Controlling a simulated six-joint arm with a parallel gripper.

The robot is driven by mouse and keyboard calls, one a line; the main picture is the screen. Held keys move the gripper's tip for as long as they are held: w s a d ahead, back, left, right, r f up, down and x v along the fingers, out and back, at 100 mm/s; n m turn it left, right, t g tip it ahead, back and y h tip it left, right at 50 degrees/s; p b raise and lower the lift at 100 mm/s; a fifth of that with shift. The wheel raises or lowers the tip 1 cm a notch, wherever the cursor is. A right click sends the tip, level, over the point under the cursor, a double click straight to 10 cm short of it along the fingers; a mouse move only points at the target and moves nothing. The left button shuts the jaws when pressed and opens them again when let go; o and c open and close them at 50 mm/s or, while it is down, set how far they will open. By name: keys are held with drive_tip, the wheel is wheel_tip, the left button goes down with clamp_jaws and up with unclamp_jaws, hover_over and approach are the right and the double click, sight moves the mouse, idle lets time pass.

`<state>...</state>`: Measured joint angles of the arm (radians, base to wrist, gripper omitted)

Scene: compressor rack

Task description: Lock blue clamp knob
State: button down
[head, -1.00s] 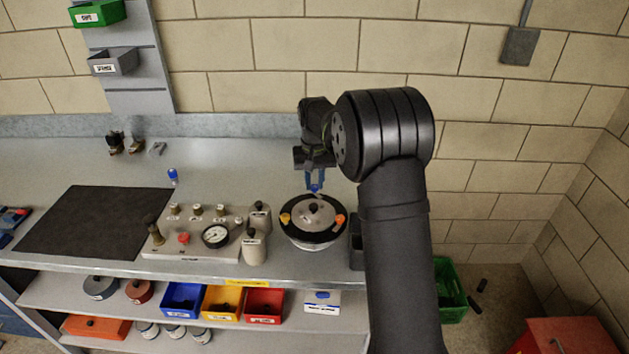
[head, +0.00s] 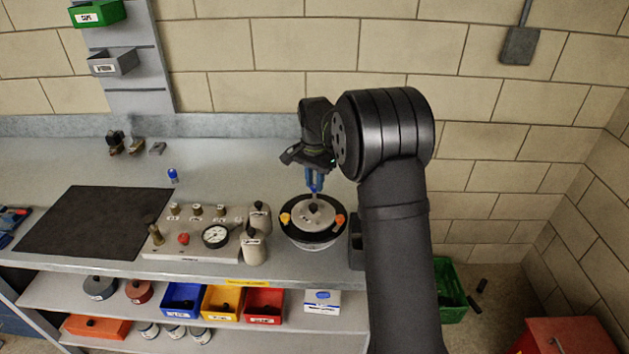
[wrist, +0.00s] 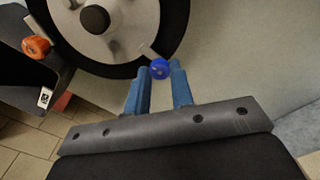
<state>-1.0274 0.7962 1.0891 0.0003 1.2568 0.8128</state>
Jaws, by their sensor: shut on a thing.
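The blue clamp knob (wrist: 160,69) is a small round knob at the rim of a round vessel with a black rim (head: 287,228) and a grey lid (head: 322,217). In the wrist view the knob sits between the two blue fingertips of my gripper (wrist: 160,77), which is shut on it. In the head view my gripper (head: 314,188) points down at the far side of the vessel, and its fingers mostly hide the knob. A yellow knob (head: 285,218) and an orange knob (head: 340,219) sit on the same rim.
A gauge panel (head: 190,248) and two light bottles (head: 254,248) stand left of the vessel. A dark bin (head: 356,243) is close on its right. A dark mat (head: 95,222) and a small blue-topped item (head: 172,176) lie further left. The bench behind the vessel is clear.

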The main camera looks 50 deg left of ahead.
idle(0.3)
drive_tip(key=c, duration=1.3)
unclamp_jaws()
drive_tip(key=shift+o, duration=0.2)
drive_tip(key=shift+r, duration=0.1)
wheel_tip(320, 180, up, 17)
drive_tip(key=shift+r, duration=0.15)
wheel_tip(320, 180, down, 18)
drive_tip(key=shift+r, duration=0.25)
